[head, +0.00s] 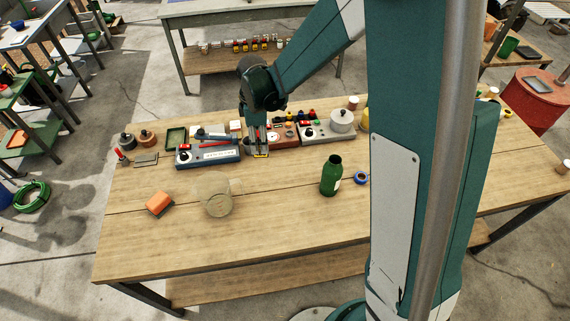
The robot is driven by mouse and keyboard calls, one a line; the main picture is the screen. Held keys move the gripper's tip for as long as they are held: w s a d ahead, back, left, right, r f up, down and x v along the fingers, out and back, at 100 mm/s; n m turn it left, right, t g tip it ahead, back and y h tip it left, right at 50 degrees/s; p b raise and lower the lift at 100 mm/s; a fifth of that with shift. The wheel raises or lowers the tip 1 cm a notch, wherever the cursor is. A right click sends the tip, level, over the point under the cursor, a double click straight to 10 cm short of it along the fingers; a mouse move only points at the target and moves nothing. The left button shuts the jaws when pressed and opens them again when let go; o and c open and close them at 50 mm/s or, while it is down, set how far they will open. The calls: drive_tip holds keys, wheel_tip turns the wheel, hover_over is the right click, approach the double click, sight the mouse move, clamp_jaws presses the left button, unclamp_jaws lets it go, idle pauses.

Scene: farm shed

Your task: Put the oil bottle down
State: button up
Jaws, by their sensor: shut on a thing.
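My gripper (258,141) points down over the back middle of the table, just right of a grey-blue box with a white label (208,153). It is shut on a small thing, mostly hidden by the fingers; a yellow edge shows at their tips. I cannot tell from this view what the held thing is, or whether it touches the table. A green bottle with a dark neck and a pale label (331,177) stands upright on the wooden table (280,225), apart from and to the right of my gripper. I cannot tell whether it is the oil bottle.
A grey box with a round drum (341,121) stands back right of my gripper. The table's front middle is clear.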

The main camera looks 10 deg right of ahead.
drive_tip(key=s+d+n, duration=0.1)
drive_tip(key=s+d, duration=0.1)
drive_tip(key=d, duration=0.9)
drive_tip(key=shift+d+r+n+p, duration=0.15)
drive_tip(key=shift+d+n+p, duration=0.15)
drive_tip(key=shift+p, duration=0.15)
drive_tip(key=shift+f, duration=2.95)
drive_tip(key=shift+f, duration=0.1)
drive_tip(key=shift+f, duration=2)
drive_tip(key=shift+f, duration=0.15)
drive_tip(key=o, duration=1)
